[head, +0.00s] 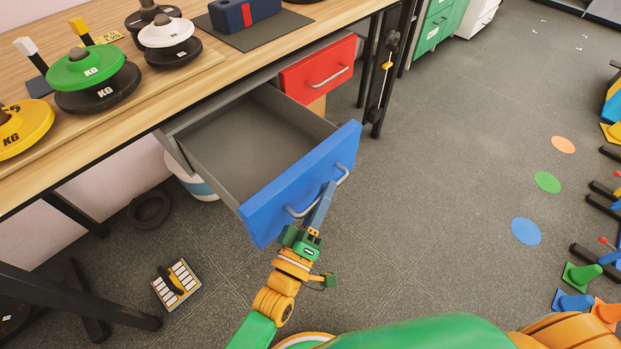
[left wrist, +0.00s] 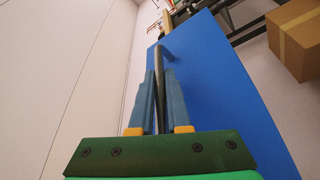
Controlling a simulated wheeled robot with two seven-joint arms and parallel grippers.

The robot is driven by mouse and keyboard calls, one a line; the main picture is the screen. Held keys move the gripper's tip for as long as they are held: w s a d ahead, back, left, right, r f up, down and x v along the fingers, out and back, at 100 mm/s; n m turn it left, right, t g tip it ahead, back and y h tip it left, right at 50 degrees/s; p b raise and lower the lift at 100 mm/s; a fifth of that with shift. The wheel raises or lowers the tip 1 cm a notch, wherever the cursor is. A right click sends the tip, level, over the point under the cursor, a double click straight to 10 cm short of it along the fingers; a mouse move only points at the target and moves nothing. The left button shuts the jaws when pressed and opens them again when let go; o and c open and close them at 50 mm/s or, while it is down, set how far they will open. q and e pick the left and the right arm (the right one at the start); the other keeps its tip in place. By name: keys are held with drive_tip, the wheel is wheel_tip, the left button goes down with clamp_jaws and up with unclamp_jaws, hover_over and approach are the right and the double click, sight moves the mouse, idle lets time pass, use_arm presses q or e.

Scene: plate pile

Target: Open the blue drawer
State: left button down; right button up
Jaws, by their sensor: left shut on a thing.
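The blue drawer (head: 300,190) is pulled far out from under the wooden table, and its grey inside (head: 255,140) is empty. Its front carries a silver bar handle (head: 342,178). My left gripper (head: 326,192) is at the handle, in front of the blue front. In the left wrist view the two blue fingers (left wrist: 160,105) are closed on the grey handle bar (left wrist: 158,70), with the blue drawer front (left wrist: 220,85) beside them. The fingers hide part of the handle in the head view. My right gripper is not in view.
A shut red drawer (head: 318,70) is right of the blue one. The wooden table (head: 215,75) above holds several weight plates, among them a green one (head: 85,68). A brush-like block (head: 176,285) lies on the floor.

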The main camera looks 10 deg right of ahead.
use_arm(q)
drive_tip(key=shift+s+d+f, duration=0.1)
drive_tip(key=shift+s+d, duration=0.05)
drive_tip(key=shift+s, duration=0.05)
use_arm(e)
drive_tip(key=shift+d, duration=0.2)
use_arm(q)
drive_tip(key=c, duration=0.9)
unclamp_jaws()
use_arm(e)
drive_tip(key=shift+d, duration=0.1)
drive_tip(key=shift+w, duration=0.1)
use_arm(q)
drive_tip(key=v, duration=0.7)
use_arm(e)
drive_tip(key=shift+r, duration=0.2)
